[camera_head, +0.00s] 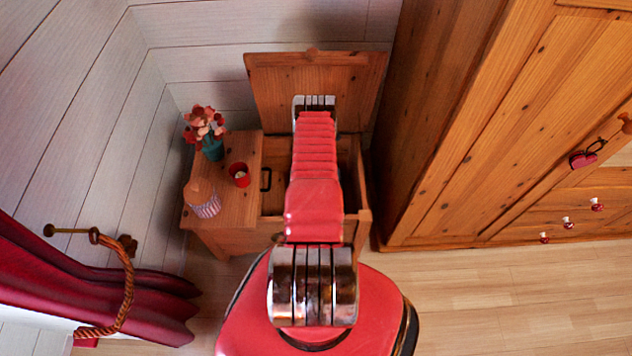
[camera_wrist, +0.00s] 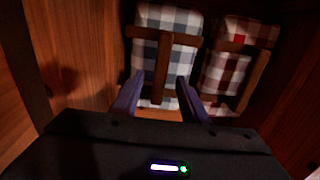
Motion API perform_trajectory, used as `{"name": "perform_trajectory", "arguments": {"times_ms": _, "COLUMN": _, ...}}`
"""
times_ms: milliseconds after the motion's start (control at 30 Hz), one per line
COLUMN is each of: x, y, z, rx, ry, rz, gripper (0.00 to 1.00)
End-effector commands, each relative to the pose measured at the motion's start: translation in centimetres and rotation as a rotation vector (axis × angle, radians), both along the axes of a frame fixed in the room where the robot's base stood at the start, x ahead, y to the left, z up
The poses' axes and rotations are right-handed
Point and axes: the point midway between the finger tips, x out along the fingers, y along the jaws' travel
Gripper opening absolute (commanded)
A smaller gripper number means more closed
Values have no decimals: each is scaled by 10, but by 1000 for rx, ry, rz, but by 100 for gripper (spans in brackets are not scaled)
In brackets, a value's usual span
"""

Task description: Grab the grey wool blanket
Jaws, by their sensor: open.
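A folded grey-and-white checked blanket (camera_wrist: 147,56) with brown straps lies inside a wooden chest, seen in the wrist view. It is the only grey cloth in view; I cannot tell whether it is wool. My gripper (camera_wrist: 160,82) is open, its two dark fingers apart at the near part of this bundle, one at each side. I cannot tell whether they touch the cloth. In the head view my arm reaches over the open wooden chest (camera_head: 273,190) and hides most of its inside, the blanket and the gripper.
A red-and-white checked bundle (camera_wrist: 226,72) with brown straps lies just right of the grey one. The chest's raised lid (camera_head: 270,88) stands behind. A flower vase (camera_head: 213,150), a red cup (camera_head: 239,174) and a striped pot (camera_head: 205,205) stand left. A wardrobe (camera_head: 480,130) is right.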

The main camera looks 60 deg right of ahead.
Motion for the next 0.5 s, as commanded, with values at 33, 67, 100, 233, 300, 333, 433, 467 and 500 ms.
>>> {"name": "perform_trajectory", "arguments": {"times_ms": 33, "x": 0, "y": 1, "z": -6, "rx": 0, "ry": 0, "rz": 0, "gripper": 41}}
{"name": "perform_trajectory", "arguments": {"times_ms": 67, "x": 0, "y": 1, "z": -8, "rx": 0, "ry": 0, "rz": 0, "gripper": 41}}
{"name": "perform_trajectory", "arguments": {"times_ms": 100, "x": 0, "y": 0, "z": -12, "rx": 0, "ry": 0, "rz": 0, "gripper": 41}}
{"name": "perform_trajectory", "arguments": {"times_ms": 233, "x": 0, "y": 0, "z": -20, "rx": 0, "ry": 0, "rz": 0, "gripper": 41}}
{"name": "perform_trajectory", "arguments": {"times_ms": 300, "x": 0, "y": 0, "z": -23, "rx": -1, "ry": 0, "rz": 0, "gripper": 41}}
{"name": "perform_trajectory", "arguments": {"times_ms": 333, "x": 0, "y": 0, "z": -23, "rx": -1, "ry": 0, "rz": 0, "gripper": 41}}
{"name": "perform_trajectory", "arguments": {"times_ms": 433, "x": 0, "y": 0, "z": -24, "rx": -1, "ry": 0, "rz": 0, "gripper": 41}}
{"name": "perform_trajectory", "arguments": {"times_ms": 467, "x": 0, "y": 0, "z": -24, "rx": 0, "ry": 0, "rz": 0, "gripper": 41}}
{"name": "perform_trajectory", "arguments": {"times_ms": 500, "x": 0, "y": 0, "z": -23, "rx": 0, "ry": 0, "rz": 0, "gripper": 41}}
